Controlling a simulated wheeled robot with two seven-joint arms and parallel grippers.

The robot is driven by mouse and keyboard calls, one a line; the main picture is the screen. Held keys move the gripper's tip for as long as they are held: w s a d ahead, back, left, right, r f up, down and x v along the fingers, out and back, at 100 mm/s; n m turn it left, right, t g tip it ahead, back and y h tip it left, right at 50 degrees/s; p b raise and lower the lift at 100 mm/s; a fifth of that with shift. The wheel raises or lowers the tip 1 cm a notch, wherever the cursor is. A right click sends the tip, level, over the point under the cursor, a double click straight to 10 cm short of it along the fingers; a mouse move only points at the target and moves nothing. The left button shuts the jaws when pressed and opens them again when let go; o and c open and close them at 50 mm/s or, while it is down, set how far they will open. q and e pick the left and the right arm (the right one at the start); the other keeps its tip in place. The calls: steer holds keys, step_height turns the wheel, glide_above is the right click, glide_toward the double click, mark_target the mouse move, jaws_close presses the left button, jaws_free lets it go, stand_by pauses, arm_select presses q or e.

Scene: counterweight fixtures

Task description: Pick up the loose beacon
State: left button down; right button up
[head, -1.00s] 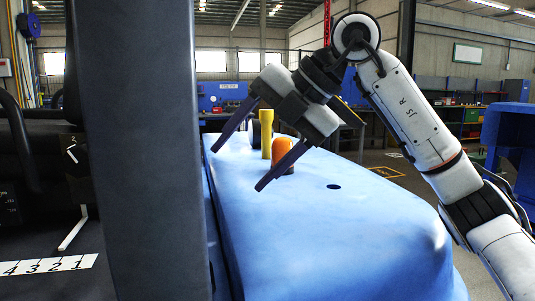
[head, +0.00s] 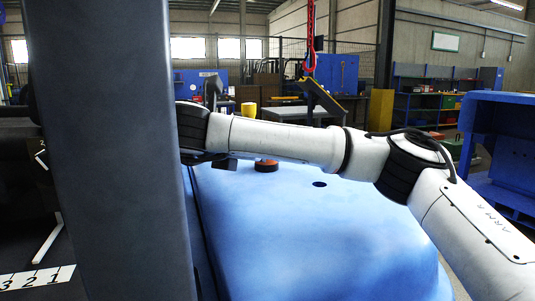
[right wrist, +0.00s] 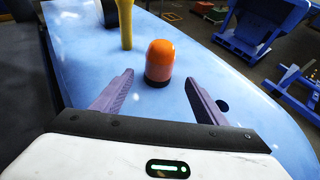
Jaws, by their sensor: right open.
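The beacon, an orange dome on a dark base, stands upright on the blue surface. In the right wrist view the beacon (right wrist: 159,60) is ahead of my right gripper (right wrist: 159,77), centred between its purple fingers. The fingers are open and spread wide, with nothing held; the beacon looks just beyond the tips. In the head view only the lower part of the beacon (head: 266,166) shows below my right forearm, which covers its top and most of the right hand. My left gripper is not in view.
The blue surface (head: 320,240) has a dark round hole (head: 320,184) right of the beacon. A yellow post (right wrist: 126,24) stands behind the beacon to the left, beside a dark rounded object (right wrist: 108,12). The surface in front of the beacon is clear.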

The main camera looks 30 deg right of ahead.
steer(key=shift+x, duration=1.05)
steer(key=shift+p+x, duration=0.55)
steer(key=shift+x, duration=1.75)
steer(key=shift+w+r, duration=0.1)
steer(key=shift+r, duration=0.1)
steer(key=c, duration=1.2)
